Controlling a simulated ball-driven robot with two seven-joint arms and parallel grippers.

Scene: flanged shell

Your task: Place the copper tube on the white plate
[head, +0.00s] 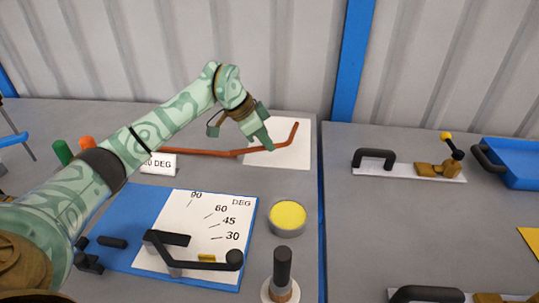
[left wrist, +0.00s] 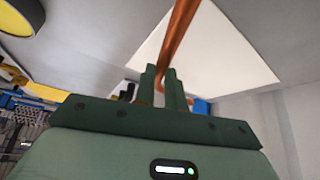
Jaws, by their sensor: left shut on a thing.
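The bent copper tube (head: 205,153) lies across the back of the left table in the head view. Its right part and upturned end are over the white plate (head: 301,157); its left part reaches past the plate's left side. My left gripper (head: 265,143) points down over the plate, its fingers shut on the copper tube. In the left wrist view the tube (left wrist: 180,30) runs between the fingertips (left wrist: 165,85), with the white plate (left wrist: 225,50) behind it. I cannot tell whether the tube touches the plate. My right gripper is not in view.
In front are a blue board with a white angle sheet (head: 185,240), a round yellow-topped tin (head: 288,217) and a black-handled tool (head: 282,270). A clamp (head: 437,169) and blue tray (head: 515,175) are at right.

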